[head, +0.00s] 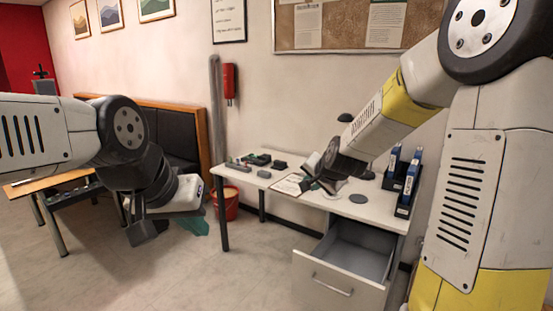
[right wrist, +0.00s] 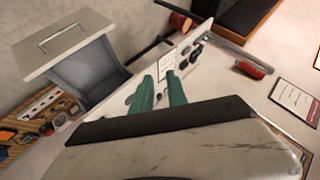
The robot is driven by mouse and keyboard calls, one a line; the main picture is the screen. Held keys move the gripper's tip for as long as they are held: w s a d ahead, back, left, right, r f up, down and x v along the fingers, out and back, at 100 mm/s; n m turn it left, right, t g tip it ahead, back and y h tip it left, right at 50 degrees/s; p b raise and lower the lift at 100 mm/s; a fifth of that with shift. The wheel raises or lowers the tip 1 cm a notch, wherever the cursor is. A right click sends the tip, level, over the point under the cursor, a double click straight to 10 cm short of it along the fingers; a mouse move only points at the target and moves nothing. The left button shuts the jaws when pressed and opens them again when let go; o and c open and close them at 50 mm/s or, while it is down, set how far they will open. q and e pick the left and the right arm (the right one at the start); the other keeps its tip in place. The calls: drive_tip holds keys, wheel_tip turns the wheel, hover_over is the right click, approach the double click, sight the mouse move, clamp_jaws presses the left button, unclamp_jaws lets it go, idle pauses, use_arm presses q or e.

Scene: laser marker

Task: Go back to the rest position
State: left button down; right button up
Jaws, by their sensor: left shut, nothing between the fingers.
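My left gripper (head: 197,222) hangs low at the left in the head view, over the floor in front of the worktable. Its teal fingers are shut and hold nothing. My right arm reaches in from the right, and its gripper (head: 309,184) is above the white worktable (head: 245,177), partly hidden by its own wrist. In the right wrist view the two green fingers of the right gripper (right wrist: 160,80) stand apart with nothing seen between them. I cannot tell its exact height above the tabletop.
An open, empty-looking grey drawer (head: 358,250) sticks out below the worktable. Blue-and-white devices (head: 411,176) stand in black holders at the right end. Small dark parts (head: 257,160) lie at the table's left. A red bucket (head: 228,203) and a dark bench (head: 172,140) are behind.

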drive_tip(key=s+d+r+n+g, duration=0.1)
drive_tip(key=s+r+n, duration=0.1)
drive_tip(key=s, duration=0.8)
drive_tip(key=s+d+r+n+g, duration=0.1)
drive_tip(key=s+r+n, duration=0.1)
drive_tip(key=s, duration=0.8)
drive_tip(key=s+d+r+n+g, duration=0.2)
drive_tip(key=s+n, duration=0.2)
drive_tip(key=s, duration=0.5)
drive_tip(key=shift+s, duration=0.4)
